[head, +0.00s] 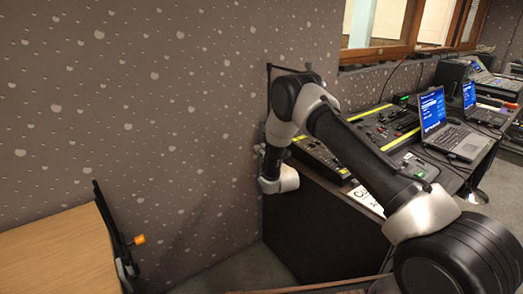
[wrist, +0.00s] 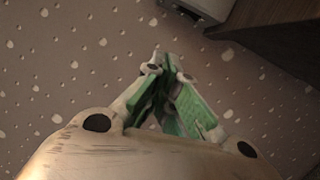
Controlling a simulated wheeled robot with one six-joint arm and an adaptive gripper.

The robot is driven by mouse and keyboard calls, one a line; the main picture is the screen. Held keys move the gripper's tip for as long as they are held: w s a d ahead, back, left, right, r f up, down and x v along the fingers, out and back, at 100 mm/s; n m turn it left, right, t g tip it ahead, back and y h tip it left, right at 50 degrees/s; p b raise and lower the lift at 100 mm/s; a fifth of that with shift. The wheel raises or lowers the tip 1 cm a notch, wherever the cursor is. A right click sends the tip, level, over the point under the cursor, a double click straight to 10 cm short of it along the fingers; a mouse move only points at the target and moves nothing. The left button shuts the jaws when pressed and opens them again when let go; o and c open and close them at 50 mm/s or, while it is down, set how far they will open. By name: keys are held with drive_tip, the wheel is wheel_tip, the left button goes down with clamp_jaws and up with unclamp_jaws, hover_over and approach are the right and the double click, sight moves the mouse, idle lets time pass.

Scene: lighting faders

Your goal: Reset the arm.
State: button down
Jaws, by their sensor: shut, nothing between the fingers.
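My gripper (wrist: 166,64) shows in the wrist view with its green-padded fingers drawn together at the tips and nothing between them. It points toward the speckled grey wall (wrist: 60,60). In the head view my arm reaches up from the lower right, bends near the wall and folds down beside the desk's left end. The gripper is mostly hidden behind the arm there. A fader console (head: 318,155) lies at the desk's near left end, just right of my wrist. I see no contact between gripper and console.
The dark desk (head: 310,225) carries another control board (head: 385,125), an open laptop (head: 433,112) and a second laptop (head: 469,95). A wooden-topped table (head: 50,255) is at lower left. Carpet (head: 245,272) shows between table and desk. A wood-framed window (head: 378,52) is above.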

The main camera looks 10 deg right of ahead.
idle(0.3)
drive_tip(key=s+d+f+m+g+h, duration=0.1)
drive_tip(key=s+f+m+g, duration=0.2)
drive_tip(key=f, duration=0.4)
drive_tip(key=s+d+f+m+g+h, duration=0.1)
drive_tip(key=s+f+m+g, duration=0.2)
drive_tip(key=f, duration=0.4)
drive_tip(key=s+d+m+g, duration=0.2)
drive_tip(key=s+m+g, duration=0.1)
drive_tip(key=s+g, duration=0.3)
drive_tip(key=s+d+r+m+h, duration=0.1)
drive_tip(key=s+d+r+m, duration=0.3)
drive_tip(key=s+r, duration=1)
drive_tip(key=s+d+r+m+h, duration=0.1)
drive_tip(key=s+d+r+m, duration=0.4)
drive_tip(key=s+d+r, duration=0.5)
drive_tip(key=s+d+r+m+g+h, duration=0.1)
drive_tip(key=s+d+r+m, duration=0.3)
drive_tip(key=s+r, duration=1.6)
drive_tip(key=d, duration=0.3)
drive_tip(key=shift+d, duration=0.25)
